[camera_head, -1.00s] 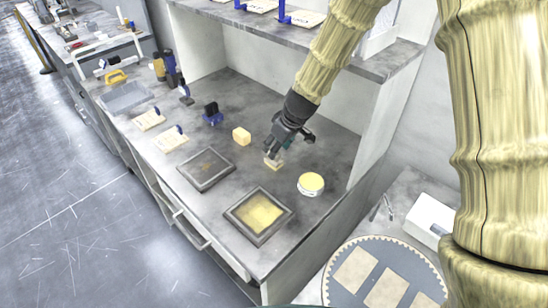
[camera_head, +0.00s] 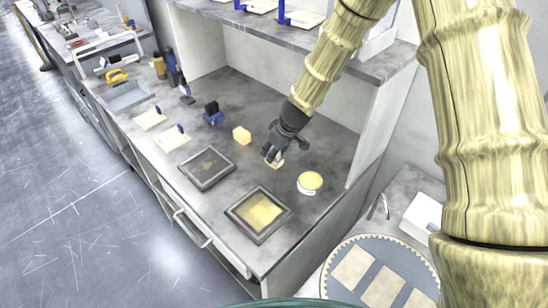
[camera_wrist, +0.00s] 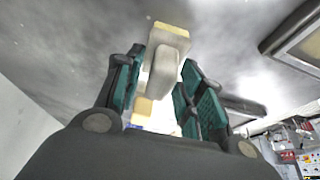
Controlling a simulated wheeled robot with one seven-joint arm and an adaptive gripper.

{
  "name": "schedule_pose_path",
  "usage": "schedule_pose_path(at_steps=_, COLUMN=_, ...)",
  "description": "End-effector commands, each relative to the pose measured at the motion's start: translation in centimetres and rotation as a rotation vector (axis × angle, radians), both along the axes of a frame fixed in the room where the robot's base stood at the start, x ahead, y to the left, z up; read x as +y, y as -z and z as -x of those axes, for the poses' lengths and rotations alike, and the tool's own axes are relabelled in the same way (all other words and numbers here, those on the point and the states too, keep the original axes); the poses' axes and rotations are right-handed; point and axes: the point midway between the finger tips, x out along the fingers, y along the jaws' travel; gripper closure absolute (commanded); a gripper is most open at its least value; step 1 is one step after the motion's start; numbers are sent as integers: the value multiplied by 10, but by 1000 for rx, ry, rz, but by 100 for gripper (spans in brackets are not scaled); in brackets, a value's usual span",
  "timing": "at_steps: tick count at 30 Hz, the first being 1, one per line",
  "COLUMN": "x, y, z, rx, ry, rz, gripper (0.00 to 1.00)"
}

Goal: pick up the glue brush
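The glue brush (camera_head: 274,165) looks like a small pale block with a cream edge and a grey, rounded upright part. It stands on the bench directly below my gripper (camera_head: 276,154), which partly hides it in the head view. In the wrist view the brush (camera_wrist: 166,45) lies between the two green-padded fingers of my gripper (camera_wrist: 164,85). The fingers are spread on either side of its upright part, and I see no clear contact with it.
A round cream-topped tin (camera_head: 310,182) stands close on the right. A yellow-filled tray (camera_head: 238,210) and a dark framed plate (camera_head: 183,172) lie in front. A shelf (camera_head: 350,58) and side panel (camera_head: 374,135) bound the bench.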

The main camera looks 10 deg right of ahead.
Motion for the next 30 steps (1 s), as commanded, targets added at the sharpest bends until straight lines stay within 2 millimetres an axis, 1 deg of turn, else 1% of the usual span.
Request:
schedule_pose_path(at_steps=2, x=0, y=0, z=0, rx=0, ry=0, rz=0, gripper=86)
schedule_pose_path(at_steps=3, x=0, y=0, z=0, rx=0, ry=0, rz=0, gripper=90)
schedule_pose_path(at_steps=10, x=0, y=-1, z=0, rx=0, ry=0, rz=0, gripper=91)
schedule_pose_path(at_steps=14, x=0, y=-4, z=-1, rx=-2, ry=-1, rz=1, gripper=91)
schedule_pose_path(at_steps=20, x=0, y=-18, z=-1, rx=-3, ry=-2, rz=3, gripper=91)
schedule_pose_path(at_steps=25, x=0, y=-34, z=0, rx=-2, ry=-2, rz=2, gripper=91)
schedule_pose_path(at_steps=30, x=9, y=-35, z=30, rx=0, ry=-1, rz=0, gripper=91)
